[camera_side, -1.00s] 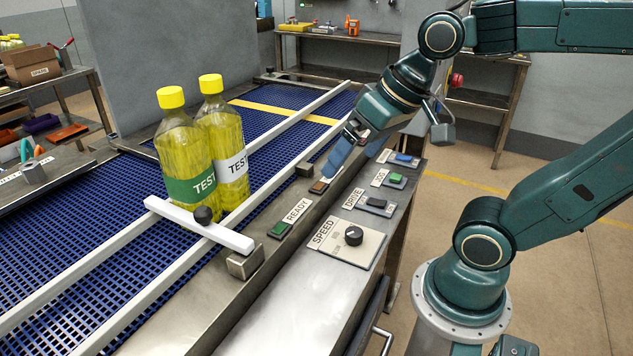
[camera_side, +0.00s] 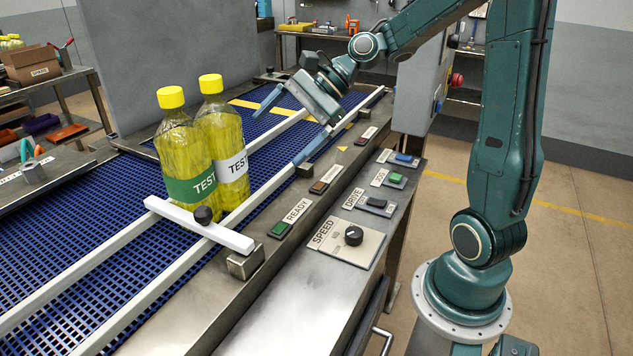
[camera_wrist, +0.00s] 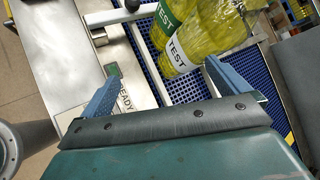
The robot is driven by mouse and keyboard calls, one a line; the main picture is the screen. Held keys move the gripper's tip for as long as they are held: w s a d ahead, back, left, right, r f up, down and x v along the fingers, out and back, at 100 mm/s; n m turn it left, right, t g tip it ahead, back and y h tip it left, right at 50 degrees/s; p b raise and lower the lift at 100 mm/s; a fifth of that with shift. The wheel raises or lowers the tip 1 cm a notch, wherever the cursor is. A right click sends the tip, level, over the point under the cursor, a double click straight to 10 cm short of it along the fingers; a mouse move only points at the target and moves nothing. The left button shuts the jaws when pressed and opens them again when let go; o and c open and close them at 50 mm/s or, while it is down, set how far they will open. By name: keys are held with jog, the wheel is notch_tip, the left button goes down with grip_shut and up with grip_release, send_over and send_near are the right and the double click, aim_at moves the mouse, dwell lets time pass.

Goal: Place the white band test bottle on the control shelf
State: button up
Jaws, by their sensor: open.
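The white band test bottle (camera_side: 231,165) stands upright on the blue belt, with a yellow cap and yellow liquid. The green band test bottle (camera_side: 184,165) stands upright right beside it, on its left, and partly covers it. Both are behind a white bar (camera_side: 200,226) with a black knob that lies across the lane. My gripper (camera_side: 283,132) is open and empty above the belt, to the right of and behind the bottles. In the wrist view the white-banded bottle (camera_wrist: 185,52) shows ahead, beyond the fingers (camera_wrist: 152,82). I cannot make out a control shelf for certain.
White lane rails (camera_side: 268,192) run along the belt (camera_side: 60,245). A control panel with a speed knob (camera_side: 353,235) and several switches lies along the belt's right side. A grey upright panel (camera_side: 170,55) stands behind the bottles. A box (camera_side: 33,66) sits on the left side table.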

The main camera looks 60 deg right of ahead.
aim_at(230, 148)
jog(key=w+d+m+t+y, duration=0.2)
jog(key=d+m+y, duration=0.1)
jog(key=d+m, duration=0.3)
jog(key=shift+w+m+t, duration=0.3)
jog(key=shift+w+m, duration=0.05)
jog(key=shift+m, duration=0.35)
jog(key=x, duration=0.8)
jog(key=shift+w, duration=0.2)
jog(key=shift+a+f, duration=0.15)
jog(key=shift+a, duration=0.05)
jog(key=shift+x, duration=2.5)
